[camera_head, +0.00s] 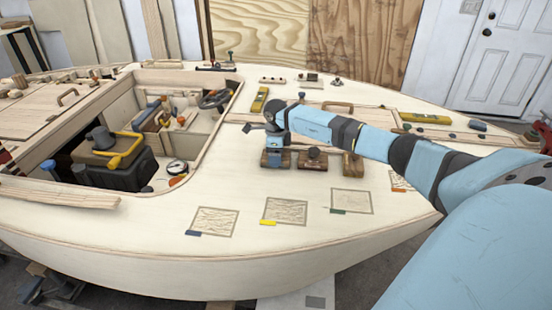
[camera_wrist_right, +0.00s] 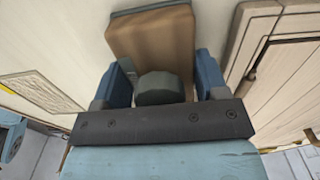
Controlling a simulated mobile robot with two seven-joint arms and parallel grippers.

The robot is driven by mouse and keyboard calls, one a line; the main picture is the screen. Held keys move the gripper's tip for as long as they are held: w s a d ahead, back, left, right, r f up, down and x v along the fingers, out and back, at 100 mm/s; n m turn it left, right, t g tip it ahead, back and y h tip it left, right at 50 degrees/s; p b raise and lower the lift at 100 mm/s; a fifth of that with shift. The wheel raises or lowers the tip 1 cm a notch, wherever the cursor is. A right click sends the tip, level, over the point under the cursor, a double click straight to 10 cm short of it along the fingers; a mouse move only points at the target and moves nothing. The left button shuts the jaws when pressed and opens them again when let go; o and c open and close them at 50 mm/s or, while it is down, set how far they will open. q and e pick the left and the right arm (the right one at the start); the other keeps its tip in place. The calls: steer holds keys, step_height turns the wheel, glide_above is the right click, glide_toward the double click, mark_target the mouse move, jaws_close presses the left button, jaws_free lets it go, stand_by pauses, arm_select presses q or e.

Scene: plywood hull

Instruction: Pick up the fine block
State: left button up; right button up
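I cannot read which is the fine block. My right gripper (camera_head: 273,143) points down over the left block and hides much of it. In the right wrist view, that brown block (camera_wrist_right: 152,45) has a blue-grey edge and a grey knob (camera_wrist_right: 160,88). The knob sits between the open fingers with gaps beside it. My left gripper is not in view.
Sanding patches with coloured tabs lie in front, including a blue-tabbed one (camera_head: 215,222) and a yellow-tabbed one (camera_head: 285,210). The open cockpit at left holds a black toolbox (camera_head: 118,165).

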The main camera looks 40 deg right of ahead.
step_height(320, 180, up, 20)
steer(key=shift+p, duration=0.35)
stand_by(0.5)
